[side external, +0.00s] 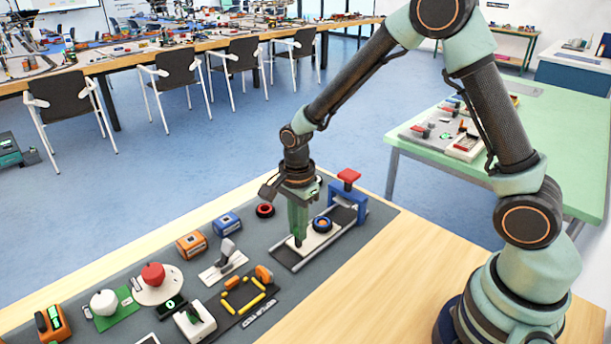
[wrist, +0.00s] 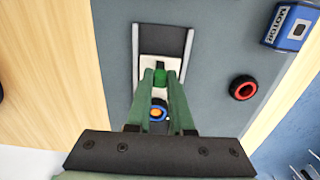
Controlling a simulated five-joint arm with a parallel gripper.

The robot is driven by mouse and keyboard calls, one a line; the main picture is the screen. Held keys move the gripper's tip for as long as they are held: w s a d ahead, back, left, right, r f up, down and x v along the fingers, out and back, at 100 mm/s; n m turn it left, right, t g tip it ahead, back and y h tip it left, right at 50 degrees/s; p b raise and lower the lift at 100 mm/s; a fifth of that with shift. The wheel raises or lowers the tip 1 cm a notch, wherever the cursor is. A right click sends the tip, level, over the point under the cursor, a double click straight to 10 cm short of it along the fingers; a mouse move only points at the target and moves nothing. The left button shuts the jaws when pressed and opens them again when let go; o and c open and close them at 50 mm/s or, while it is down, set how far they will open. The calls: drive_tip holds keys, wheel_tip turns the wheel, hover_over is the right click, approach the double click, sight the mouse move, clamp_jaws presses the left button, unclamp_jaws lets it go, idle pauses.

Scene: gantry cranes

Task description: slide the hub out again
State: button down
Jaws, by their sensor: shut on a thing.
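The hub, a dark wheel with a blue ring and orange centre (side external: 322,225), sits on a white sliding plate (side external: 308,243) between two rails. The hub also shows in the wrist view (wrist: 158,113), between my fingers and partly covered. A blue gantry (side external: 361,200) with a red top (side external: 349,175) stands over the rails' far end; the hub is just in front of it. My gripper (side external: 298,240) points down at the plate's near end. Its fingers (wrist: 160,78) are shut on a green knob (wrist: 160,76) on the plate. The gantry is hidden in the wrist view.
A red-ringed wheel (side external: 265,210) and a blue box (side external: 227,223) lie left of the rails. An orange box (side external: 191,244), a white plate with a grey lever (side external: 224,262) and a yellow-edged frame (side external: 247,296) are nearer. Bare wood lies to the right.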

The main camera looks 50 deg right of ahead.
drive_tip(key=shift+a, duration=1.45)
drive_tip(key=c, duration=0.7)
unclamp_jaws()
drive_tip(key=shift+r, duration=3.5)
drive_tip(key=s+d+r+n+t, duration=0.2)
drive_tip(key=s+r+n, duration=0.1)
drive_tip(key=n, duration=0.3)
drive_tip(key=s+d+r+n+t, duration=0.1)
drive_tip(key=s+d+r+n, duration=0.2)
drive_tip(key=r+n, duration=0.3)
drive_tip(key=s+d+r+n+t, duration=0.2)
drive_tip(key=s+d+r+n, duration=0.1)
drive_tip(key=s+r+n, duration=0.1)
drive_tip(key=shift+s+r+n+t, duration=0.35)
drive_tip(key=shift+s+n, duration=0.4)
drive_tip(key=shift+n, duration=0.25)
